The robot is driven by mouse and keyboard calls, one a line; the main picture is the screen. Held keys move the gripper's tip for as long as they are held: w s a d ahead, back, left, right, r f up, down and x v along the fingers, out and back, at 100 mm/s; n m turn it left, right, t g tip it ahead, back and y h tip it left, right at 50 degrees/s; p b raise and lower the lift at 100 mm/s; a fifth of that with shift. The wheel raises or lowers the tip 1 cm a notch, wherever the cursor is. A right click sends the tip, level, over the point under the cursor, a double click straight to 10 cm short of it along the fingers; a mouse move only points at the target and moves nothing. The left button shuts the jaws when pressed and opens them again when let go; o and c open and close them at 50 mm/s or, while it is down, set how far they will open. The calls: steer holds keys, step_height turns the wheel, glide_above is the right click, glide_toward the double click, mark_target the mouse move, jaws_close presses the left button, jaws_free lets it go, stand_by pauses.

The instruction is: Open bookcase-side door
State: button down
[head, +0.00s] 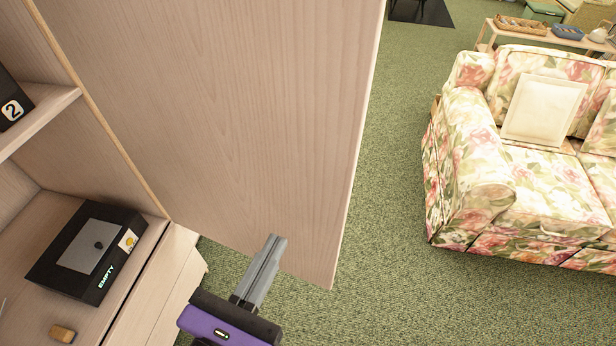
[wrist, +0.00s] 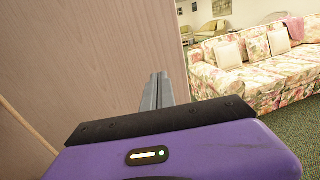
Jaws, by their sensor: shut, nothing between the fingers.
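The light wood door (head: 235,110) stands swung open from the bookcase (head: 45,120), hinged along the bookcase's edge, with its free edge toward the sofa. My gripper (head: 274,240) is shut and empty, its fingertips at the lower part of the door's face. I cannot tell whether they touch it. In the wrist view the door (wrist: 85,60) fills the left side, and the shut fingers (wrist: 158,82) point at it near its free edge. No handle shows on the visible face.
Inside the bookcase are a black box marked EMPTY (head: 88,250), a black item marked 2 (head: 12,105) and a small wooden piece (head: 62,333). A floral sofa (head: 470,170) stands to the right. Green carpet (head: 390,220) lies clear between door and sofa. A low table (head: 545,38) stands behind.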

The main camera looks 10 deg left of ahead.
mark_target(319, 169)
steer(key=p+x, duration=0.2)
steer(key=x, duration=1.2)
steer(key=shift+d, duration=0.15)
steer(key=shift+w, duration=0.15)
steer(key=w+d+n+y+b, duration=0.1)
steer(key=w+n+y, duration=0.2)
steer(key=w, duration=2.8)
steer(key=shift+w+y, duration=0.3)
steer(key=shift+y, duration=0.6)
steer(key=shift+s, duration=0.1)
